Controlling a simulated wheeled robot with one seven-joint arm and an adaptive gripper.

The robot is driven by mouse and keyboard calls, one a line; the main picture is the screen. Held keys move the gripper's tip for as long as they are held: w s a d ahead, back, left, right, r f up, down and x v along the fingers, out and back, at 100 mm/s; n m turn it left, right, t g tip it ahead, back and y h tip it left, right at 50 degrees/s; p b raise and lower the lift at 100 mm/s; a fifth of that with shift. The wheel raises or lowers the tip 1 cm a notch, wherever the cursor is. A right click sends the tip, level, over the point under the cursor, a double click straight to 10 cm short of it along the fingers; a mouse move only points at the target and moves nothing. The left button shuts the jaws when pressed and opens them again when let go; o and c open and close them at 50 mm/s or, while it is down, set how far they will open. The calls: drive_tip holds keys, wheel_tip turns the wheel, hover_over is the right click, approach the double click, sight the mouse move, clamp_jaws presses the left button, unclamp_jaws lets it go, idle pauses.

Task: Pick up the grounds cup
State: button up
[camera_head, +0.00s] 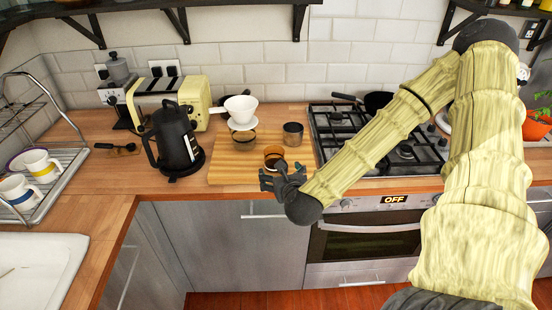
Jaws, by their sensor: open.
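A small amber-brown cup (274,157) stands upright near the front right of a wooden board (225,172). A dark grey cup (293,134) stands behind it and to its right. The picture does not settle which of the two is the grounds cup. My gripper (268,179) is open and appears empty, near the board's front edge. In the picture it is just below the amber-brown cup; I cannot tell whether they touch.
A white dripper (241,110) stands above a dark glass vessel (243,137) at the back of the board. A black kettle (176,142) is left of the board. The gas hob (396,155) is to the right. A cup rack (50,185) stands far left.

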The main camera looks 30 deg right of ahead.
drive_tip(key=shift+m, duration=0.4)
drive_tip(key=shift+d+p+x, duration=0.15)
drive_tip(key=shift+p+x, duration=0.9)
drive_tip(key=shift+x, duration=1.05)
drive_tip(key=shift+d+p+x, duration=0.15)
drive_tip(key=shift+p+x, duration=0.9)
drive_tip(key=shift+x, duration=1.05)
drive_tip(key=shift+p+x, duration=0.45)
drive_tip(key=shift+x, duration=0.7)
drive_tip(key=shift+s, duration=0.15)
drive_tip(key=c, duration=1.2)
